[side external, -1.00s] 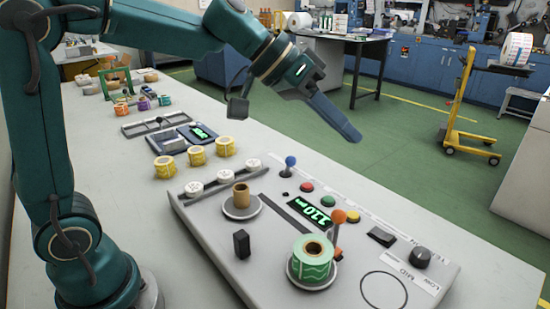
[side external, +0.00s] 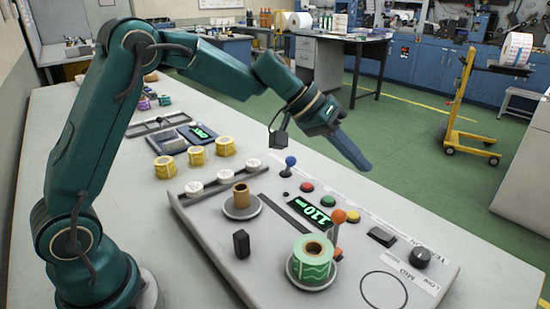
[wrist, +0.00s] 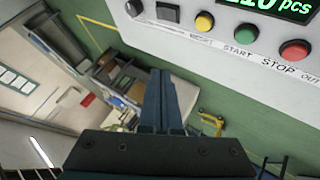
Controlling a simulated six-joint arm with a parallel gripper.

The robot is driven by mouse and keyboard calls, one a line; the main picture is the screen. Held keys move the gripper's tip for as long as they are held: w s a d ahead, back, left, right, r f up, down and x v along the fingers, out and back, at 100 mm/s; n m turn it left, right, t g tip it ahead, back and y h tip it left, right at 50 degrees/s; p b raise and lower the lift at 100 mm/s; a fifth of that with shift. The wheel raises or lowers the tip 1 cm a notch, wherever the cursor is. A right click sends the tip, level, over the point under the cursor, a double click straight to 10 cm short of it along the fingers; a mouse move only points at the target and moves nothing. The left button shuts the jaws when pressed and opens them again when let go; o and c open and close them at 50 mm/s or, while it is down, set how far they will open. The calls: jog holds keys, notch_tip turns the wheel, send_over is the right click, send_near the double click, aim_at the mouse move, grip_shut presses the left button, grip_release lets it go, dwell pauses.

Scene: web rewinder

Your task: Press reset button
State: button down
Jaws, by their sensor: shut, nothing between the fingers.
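The reset button is the yellow round button (side external: 352,216) on the grey rewinder panel (side external: 210,238). In the wrist view this yellow button (wrist: 204,22) has RESET printed beside it. The green START button (side external: 328,201) and red STOP button (side external: 307,187) sit in the same row. My gripper (side external: 366,166) is shut and empty. It is in the air above the panel's far edge, apart from the buttons. In the wrist view my gripper (wrist: 160,75) points past the panel toward the floor, with the yellow button up and to its right.
An orange-knobbed lever (side external: 338,217) stands close beside the yellow button. A green label roll (side external: 313,272) and a cardboard core (side external: 241,195) stand on the panel. A green display (side external: 313,213) reads 110 pcs.

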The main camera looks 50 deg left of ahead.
jog(key=shift+f, duration=4.35)
jog(key=shift+f, duration=0.4)
jog(key=shift+f, duration=0.45)
jog(key=shift+r, duration=0.85)
jog(key=shift+r, duration=0.1)
jog(key=shift+r, duration=2.45)
